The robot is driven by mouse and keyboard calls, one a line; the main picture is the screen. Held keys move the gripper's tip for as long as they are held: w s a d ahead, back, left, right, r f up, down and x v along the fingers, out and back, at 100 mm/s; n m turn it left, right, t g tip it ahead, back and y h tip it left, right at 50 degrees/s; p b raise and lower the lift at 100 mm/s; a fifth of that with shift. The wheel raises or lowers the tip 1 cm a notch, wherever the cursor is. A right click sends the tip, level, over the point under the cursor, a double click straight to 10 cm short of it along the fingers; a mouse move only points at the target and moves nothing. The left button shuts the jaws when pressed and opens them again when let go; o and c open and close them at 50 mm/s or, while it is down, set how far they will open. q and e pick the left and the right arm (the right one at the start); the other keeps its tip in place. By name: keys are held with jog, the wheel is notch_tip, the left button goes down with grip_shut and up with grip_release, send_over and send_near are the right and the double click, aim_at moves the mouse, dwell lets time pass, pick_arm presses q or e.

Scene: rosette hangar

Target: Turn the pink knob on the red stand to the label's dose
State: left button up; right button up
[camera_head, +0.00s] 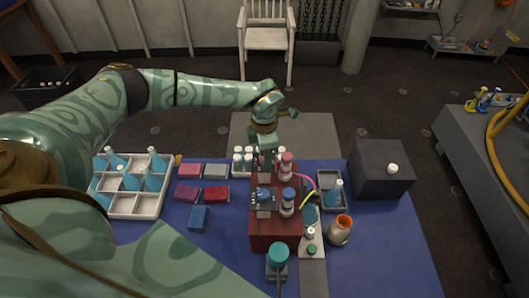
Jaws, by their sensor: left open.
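The red stand (275,241) is a dark red block on the blue table, right of the picture's middle. A pink knob (287,158) tops a small fixture at the stand's far end. A blue knob (288,193) sits nearer on the same stand, beside a dark blue-topped part (263,194). My left gripper (265,158) points down over the stand's far end, just left of the pink knob. It is open; its fingertips are small and partly lost among dark parts, so I cannot tell if they touch anything. I cannot make out a readable label. My right gripper is out of view.
A white tray (138,205) of blue flasks stands left, with red, grey and blue boxes beside it. White-capped vials (243,154) stand behind the stand. A flask tray (325,199), an orange-rimmed jar (340,231) and a dark box (381,171) are right. The table's front right is clear.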

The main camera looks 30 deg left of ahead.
pick_arm(q)
notch_tip(320, 180, up, 16)
jog(key=shift+f+p, duration=0.15)
jog(key=shift+p, duration=0.15)
jog(key=shift+f, duration=0.1)
dwell(0.3)
